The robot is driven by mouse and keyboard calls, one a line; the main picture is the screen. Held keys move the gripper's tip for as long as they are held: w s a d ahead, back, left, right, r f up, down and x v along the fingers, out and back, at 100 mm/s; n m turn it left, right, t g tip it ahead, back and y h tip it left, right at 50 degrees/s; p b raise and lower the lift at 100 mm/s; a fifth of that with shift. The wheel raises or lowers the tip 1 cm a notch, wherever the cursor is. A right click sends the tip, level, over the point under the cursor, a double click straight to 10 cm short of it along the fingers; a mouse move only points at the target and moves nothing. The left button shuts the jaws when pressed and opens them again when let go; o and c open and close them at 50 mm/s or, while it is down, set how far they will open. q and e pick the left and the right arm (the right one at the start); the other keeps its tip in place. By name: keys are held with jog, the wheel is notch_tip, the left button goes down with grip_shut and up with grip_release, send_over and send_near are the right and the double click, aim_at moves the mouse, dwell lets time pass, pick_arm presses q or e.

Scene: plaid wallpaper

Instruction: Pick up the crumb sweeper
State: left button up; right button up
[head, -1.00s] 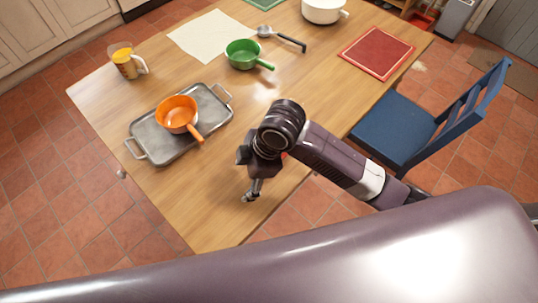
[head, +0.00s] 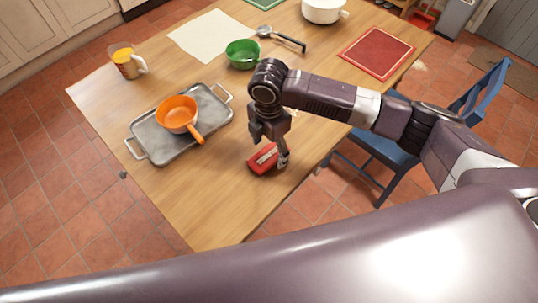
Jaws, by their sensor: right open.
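The crumb sweeper, a small red block-like thing (head: 261,160) with a pale mark on top, lies on the wooden table near its front right edge. My right gripper (head: 270,153) points down over it with its fingers apart. One fingertip shows at the sweeper's right end; the other is hard to make out. I cannot tell whether the fingers touch it. My left gripper is not in view.
Left of the gripper, a grey metal tray (head: 160,148) holds an orange pan (head: 176,112). A green pan (head: 242,53), a ladle (head: 285,38) and a red placemat (head: 377,52) lie farther back. A blue chair (head: 365,149) stands right of the table. The table's front part is clear.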

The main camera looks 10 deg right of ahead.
aim_at(269, 154)
jog(key=f, duration=0.4)
jog(key=shift+w, duration=0.3)
jog(key=shift+c, duration=0.6)
jog(key=c, duration=1.2)
jog(key=shift+r, duration=0.1)
notch_tip(269, 154, up, 20)
jog(key=shift+f+b, duration=0.1)
jog(key=shift+b, duration=0.4)
